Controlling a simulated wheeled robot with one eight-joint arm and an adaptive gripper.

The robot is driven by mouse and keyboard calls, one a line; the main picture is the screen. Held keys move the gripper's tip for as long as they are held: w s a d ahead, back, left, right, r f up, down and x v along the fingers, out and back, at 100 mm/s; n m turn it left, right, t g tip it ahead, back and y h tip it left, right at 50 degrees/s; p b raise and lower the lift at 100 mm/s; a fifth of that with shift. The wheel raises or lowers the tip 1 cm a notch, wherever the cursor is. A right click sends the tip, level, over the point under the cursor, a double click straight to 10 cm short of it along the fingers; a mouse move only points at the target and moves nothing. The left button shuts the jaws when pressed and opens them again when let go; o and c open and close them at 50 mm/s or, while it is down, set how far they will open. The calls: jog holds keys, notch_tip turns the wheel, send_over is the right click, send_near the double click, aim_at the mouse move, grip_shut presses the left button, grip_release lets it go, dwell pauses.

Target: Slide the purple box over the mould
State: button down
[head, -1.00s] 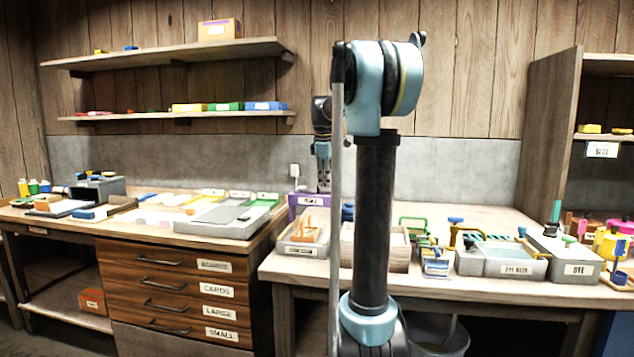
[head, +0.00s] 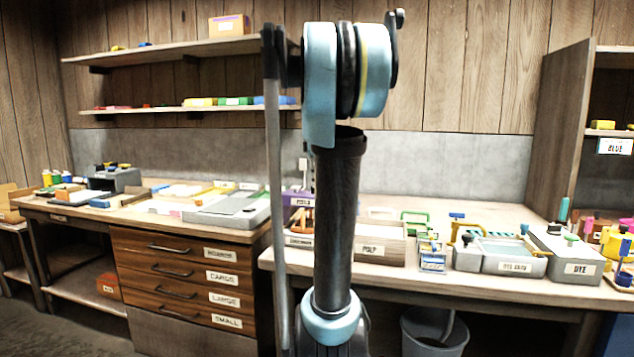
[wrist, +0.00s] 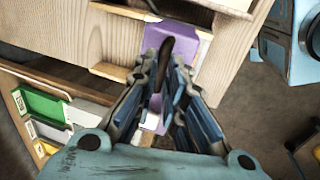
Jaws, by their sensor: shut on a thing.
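The purple box (head: 300,199) stands at the back left of the right-hand bench in the head view, partly hidden behind my arm. In the wrist view the purple box (wrist: 205,45) lies under and between my fingers. My gripper (wrist: 167,75) is closed in at the box, with a dark narrow piece between its fingertips. Whether that piece is part of the box is not clear. In the head view my gripper is hidden behind my arm. I cannot make out the mould in either view.
A wooden tray labelled PULP (head: 378,250) stands right of my arm. Green-framed things (head: 415,218) and grey dye trays (head: 500,262) fill the bench farther right. A drawer cabinet (head: 180,275) stands to the left. A grey bin (head: 432,335) is on the floor below.

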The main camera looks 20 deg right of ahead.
jog(key=shift+s+a, duration=0.1)
jog(key=shift+s, duration=0.1)
jog(key=c, duration=1.7)
grip_release()
jog(key=shift+s+a, duration=0.1)
jog(key=shift+s, duration=0.05)
jog(key=shift+o, duration=0.2)
jog(key=shift+r, duration=0.1)
jog(key=shift+r, duration=0.25)
notch_tip(320, 180, up, 11)
jog(key=s+a, duration=0.1)
jog(key=shift+s, duration=0.35)
jog(key=shift+a, duration=0.1)
